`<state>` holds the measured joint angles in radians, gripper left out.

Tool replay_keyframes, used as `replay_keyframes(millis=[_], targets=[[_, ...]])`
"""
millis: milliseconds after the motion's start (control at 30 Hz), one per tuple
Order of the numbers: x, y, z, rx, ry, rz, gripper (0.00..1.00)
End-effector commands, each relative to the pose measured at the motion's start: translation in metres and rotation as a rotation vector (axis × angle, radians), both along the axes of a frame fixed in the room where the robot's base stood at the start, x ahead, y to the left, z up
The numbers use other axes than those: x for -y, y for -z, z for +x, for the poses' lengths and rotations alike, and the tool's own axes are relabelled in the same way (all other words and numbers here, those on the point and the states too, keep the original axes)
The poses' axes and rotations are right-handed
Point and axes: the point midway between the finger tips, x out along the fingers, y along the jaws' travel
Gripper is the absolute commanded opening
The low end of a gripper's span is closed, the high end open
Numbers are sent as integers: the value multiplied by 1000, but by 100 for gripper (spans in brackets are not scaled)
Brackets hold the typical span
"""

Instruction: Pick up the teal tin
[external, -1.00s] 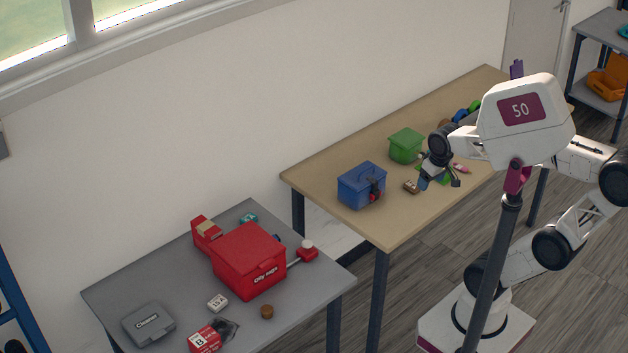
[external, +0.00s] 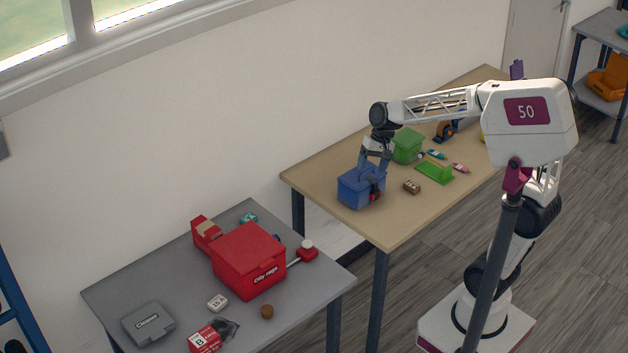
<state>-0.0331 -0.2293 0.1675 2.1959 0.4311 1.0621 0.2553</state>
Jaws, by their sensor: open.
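A small teal object (external: 249,218) with a pale marking, which looks like the teal tin, lies on the grey table (external: 185,262) near its back edge. My gripper (external: 372,168) is open over the blue toolbox (external: 361,187) on the wooden table, to the right of and away from the teal object. I cannot tell whether the fingers touch the toolbox.
A red open box (external: 206,234) stands left of the City regs box, and a red-and-white item (external: 307,250) lies to its right. The green box (external: 407,145) and green tray (external: 434,172) are on the wooden table (external: 330,170). A gap separates the two tables.

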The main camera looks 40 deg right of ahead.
Motion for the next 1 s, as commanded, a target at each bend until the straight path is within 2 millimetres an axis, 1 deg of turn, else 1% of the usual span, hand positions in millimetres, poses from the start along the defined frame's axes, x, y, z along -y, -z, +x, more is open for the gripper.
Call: replay_keyframes(millis=[33,100,367,567,867,1000], targets=[[-4,4,11,-21,15,16,74],[-11,8,26,-47,40,42,74],[-36,26,81,-146,133,135,74],[-54,45,122,-225,206,204,74],[-83,80,183,-348,311,302,74],[-97,99,210,-406,360,346,74]])
